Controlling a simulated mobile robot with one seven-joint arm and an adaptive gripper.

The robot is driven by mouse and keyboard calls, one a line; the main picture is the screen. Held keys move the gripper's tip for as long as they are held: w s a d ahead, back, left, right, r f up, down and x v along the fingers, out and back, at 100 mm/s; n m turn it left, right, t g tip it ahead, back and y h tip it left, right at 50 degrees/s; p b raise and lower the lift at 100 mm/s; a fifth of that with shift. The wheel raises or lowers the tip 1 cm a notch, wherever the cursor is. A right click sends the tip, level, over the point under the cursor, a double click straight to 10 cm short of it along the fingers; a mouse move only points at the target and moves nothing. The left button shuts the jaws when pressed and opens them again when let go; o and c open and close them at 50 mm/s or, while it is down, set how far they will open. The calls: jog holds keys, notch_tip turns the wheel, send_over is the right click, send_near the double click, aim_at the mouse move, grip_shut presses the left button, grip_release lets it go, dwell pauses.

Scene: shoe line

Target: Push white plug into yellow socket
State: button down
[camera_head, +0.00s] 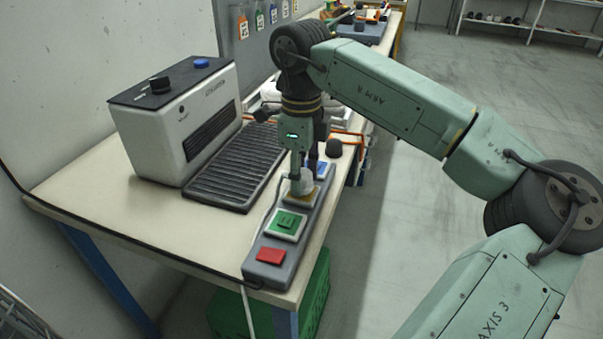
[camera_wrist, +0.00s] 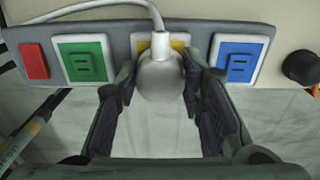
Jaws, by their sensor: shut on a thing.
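The white plug (camera_wrist: 160,78) with its white cord is between my gripper's fingers (camera_wrist: 160,88) in the wrist view. It also shows in the head view (camera_head: 302,182), below my gripper (camera_head: 302,165). My gripper is shut on the plug. The yellow socket (camera_wrist: 146,47) is directly behind the plug, which covers its middle. In the head view the yellow socket (camera_head: 300,199) shows as a rim under the plug. I cannot tell how far the plug's pins are in.
The grey socket strip (camera_head: 262,240) also carries a green socket (camera_head: 286,224), a blue socket (camera_wrist: 239,58) and a red switch (camera_head: 270,256). A white machine with a black ribbed tray (camera_head: 235,165) stands left of it. A green crate (camera_head: 316,300) is below the table.

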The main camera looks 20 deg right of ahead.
jog(key=shift+f+b, duration=0.4)
jog(key=shift+f, duration=0.15)
jog(key=c, duration=1)
grip_release()
jog(key=shift+r, duration=0.1)
